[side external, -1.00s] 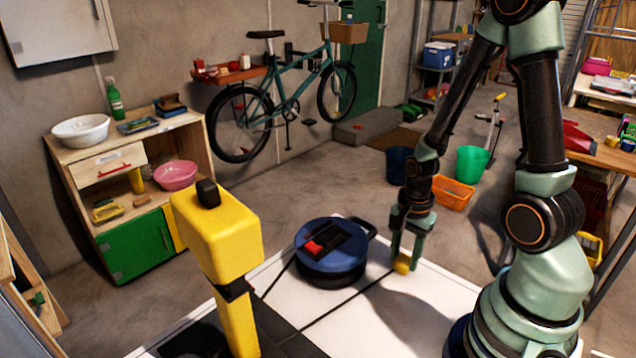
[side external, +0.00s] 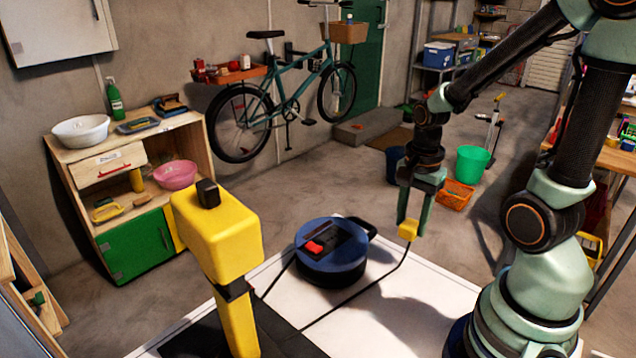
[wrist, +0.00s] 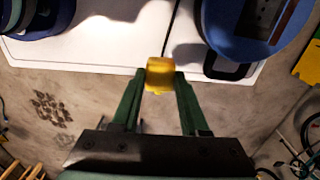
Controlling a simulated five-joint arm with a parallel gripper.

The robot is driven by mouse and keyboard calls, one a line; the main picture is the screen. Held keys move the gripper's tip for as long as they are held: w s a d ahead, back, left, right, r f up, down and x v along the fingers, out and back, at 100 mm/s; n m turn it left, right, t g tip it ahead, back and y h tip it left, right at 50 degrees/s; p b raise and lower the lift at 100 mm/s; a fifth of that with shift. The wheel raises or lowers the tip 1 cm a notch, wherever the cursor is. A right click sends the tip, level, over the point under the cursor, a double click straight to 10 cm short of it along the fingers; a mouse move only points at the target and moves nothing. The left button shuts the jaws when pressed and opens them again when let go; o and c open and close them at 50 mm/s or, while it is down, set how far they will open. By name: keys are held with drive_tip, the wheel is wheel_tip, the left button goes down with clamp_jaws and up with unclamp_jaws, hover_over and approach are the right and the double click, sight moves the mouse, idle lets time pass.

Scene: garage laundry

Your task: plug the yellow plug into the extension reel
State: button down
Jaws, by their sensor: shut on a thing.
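The yellow plug (side external: 409,230) is held between the fingertips of my gripper (side external: 412,222), raised above the white table. Its black cord runs down from it to the table and on to the left. In the wrist view the plug (wrist: 160,75) sits between the two green fingers of my gripper (wrist: 160,82), which are shut on it. The extension reel (side external: 330,262), a round blue drum with a dark top panel and a red part, stands on the table to the left of the plug. It also shows at the upper right of the wrist view (wrist: 222,22). The plug is apart from the reel.
A yellow upright tool (side external: 225,240) with a black cap stands at the front left, near the reel. The white table (side external: 405,315) is bare to the right of the reel. A black handle (side external: 357,226) sticks out at the reel's back right.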

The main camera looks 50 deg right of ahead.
sight(407, 223)
wheel_tip(407, 223, up, 10)
drive_tip(key=shift+r, duration=0.2)
idle(0.4)
drive_tip(key=w+a+f, duration=0.2)
drive_tip(key=w+a, duration=0.2)
drive_tip(key=w, duration=0.2)
drive_tip(key=w+a+f, duration=0.3)
drive_tip(key=w+a, duration=0.2)
drive_tip(key=w, duration=0.1)
drive_tip(key=shift+w+f, duration=0.3)
drive_tip(key=shift+w, duration=0.1)
drive_tip(key=shift+f, duration=2.9)
drive_tip(key=shift+f, duration=0.55)
